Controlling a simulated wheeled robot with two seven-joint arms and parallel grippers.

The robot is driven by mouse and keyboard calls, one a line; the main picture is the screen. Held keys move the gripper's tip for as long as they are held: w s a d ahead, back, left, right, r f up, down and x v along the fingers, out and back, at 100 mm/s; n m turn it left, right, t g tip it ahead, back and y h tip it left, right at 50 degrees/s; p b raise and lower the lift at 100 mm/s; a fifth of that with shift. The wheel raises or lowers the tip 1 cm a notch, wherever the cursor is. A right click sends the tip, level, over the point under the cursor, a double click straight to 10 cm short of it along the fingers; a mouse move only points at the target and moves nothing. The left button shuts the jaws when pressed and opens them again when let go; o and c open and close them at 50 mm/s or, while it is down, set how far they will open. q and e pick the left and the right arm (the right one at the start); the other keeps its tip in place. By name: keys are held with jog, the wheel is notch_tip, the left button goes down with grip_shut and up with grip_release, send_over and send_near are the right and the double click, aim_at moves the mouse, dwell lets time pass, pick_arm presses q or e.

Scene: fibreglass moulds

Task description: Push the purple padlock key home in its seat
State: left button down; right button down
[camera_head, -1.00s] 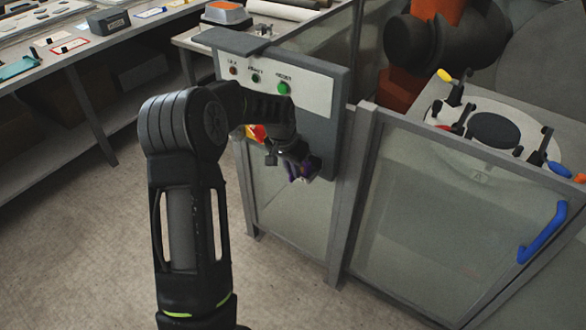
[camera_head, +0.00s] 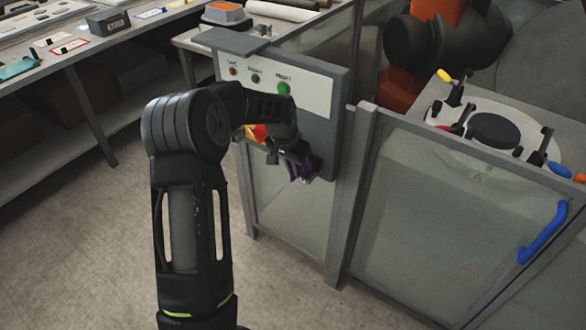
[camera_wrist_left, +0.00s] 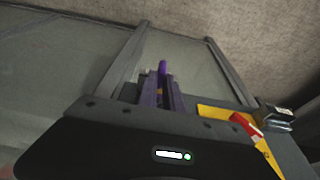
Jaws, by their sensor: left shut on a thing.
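The purple padlock key (camera_head: 293,171) is at the lower right part of the grey control box (camera_head: 331,126) in the head view. My left gripper (camera_head: 300,172) is shut on it. In the left wrist view the purple piece (camera_wrist_left: 162,68) sticks out beyond the fingers of my left gripper (camera_wrist_left: 160,92). The key's seat is hidden behind the gripper, so I cannot tell how deep the key sits. My right gripper is not in view.
The control box carries lamps and a green button (camera_head: 284,88). A red and yellow switch (camera_wrist_left: 247,124) is beside the gripper. Glass guard panels (camera_head: 430,215) stand below and right. A fixture with clamps (camera_head: 493,130) is behind them. The floor at left is clear.

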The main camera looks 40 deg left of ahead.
pick_arm(q)
jog(key=shift+w, duration=0.4)
jog(key=c, duration=1.4)
grip_release()
jog(key=shift+w, duration=0.1)
jog(key=shift+c, duration=0.2)
jog(key=shift+b+v, duration=0.45)
jog(key=shift+v, duration=3.5)
jog(key=s+d+f+g+h, duration=0.1)
jog(key=s+d+f, duration=0.2)
jog(key=d+f, duration=0.7)
jog(key=s+d+f+h, duration=0.2)
jog(key=d+f, duration=0.7)
jog(key=f, duration=0.2)
jog(key=s+d+f, duration=0.5)
jog(key=s+d, duration=0.3)
jog(key=s, duration=0.3)
jog(key=s+d+f+n+g+h, duration=0.1)
jog(key=s+d+f, duration=0.4)
jog(key=s+d, duration=0.3)
jog(key=s, duration=0.4)
jog(key=shift+s+d+f+n+g, duration=0.2)
jog(key=shift+d+n+g, duration=0.1)
jog(key=shift+d, duration=0.1)
